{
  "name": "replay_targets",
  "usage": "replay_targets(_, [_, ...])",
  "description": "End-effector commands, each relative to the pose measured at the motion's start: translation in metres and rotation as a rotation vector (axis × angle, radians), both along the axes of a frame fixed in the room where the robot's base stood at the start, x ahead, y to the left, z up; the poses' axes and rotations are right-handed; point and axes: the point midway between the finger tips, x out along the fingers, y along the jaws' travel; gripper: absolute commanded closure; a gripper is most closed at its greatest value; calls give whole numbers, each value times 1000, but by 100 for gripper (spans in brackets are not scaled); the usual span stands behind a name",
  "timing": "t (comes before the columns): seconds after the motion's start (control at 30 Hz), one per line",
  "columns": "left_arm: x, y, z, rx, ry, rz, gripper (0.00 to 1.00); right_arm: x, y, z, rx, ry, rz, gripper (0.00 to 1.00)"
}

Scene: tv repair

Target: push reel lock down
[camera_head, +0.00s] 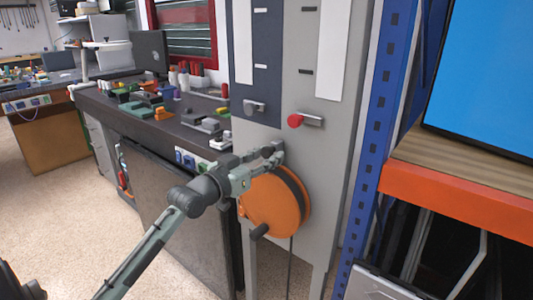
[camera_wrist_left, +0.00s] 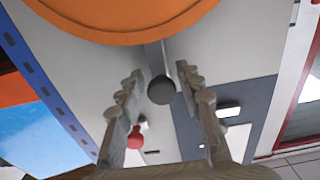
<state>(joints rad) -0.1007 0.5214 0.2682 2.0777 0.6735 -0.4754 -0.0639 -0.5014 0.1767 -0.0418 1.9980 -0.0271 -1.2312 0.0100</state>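The orange reel (camera_head: 272,205) is mounted on the front of a grey panel (camera_head: 300,145), with a dark crank handle (camera_head: 259,232) at its lower left. It also fills the top of the left wrist view (camera_wrist_left: 125,20). My left gripper (camera_head: 272,153) is just above the reel, close to the panel. In the left wrist view its two fingers (camera_wrist_left: 163,82) are apart. A dark round knob (camera_wrist_left: 162,90) on a metal bar, likely the reel lock, shows between them. I cannot tell whether the fingers touch it. My right gripper is out of view.
A red knob (camera_head: 295,121) on the panel sits just above my gripper. A dark workbench (camera_head: 172,128) with many small items stands to the left. A blue rack post (camera_head: 378,120) and an orange shelf beam (camera_head: 460,205) stand to the right.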

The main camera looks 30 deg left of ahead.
Motion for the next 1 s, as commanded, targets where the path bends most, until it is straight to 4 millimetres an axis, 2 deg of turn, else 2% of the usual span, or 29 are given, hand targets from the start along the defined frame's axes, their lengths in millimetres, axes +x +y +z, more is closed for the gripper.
replay_targets(0.33, [-1,1,3,1,-7,1,54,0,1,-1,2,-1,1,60])
replay_targets(0.47, [-9,1,3,1,-7,1,54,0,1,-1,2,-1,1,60])
replay_targets(0.8, [-73,6,1,3,-1,1,54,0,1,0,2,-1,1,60])
replay_targets(1.0, [-103,8,2,3,-1,1,54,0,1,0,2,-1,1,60])
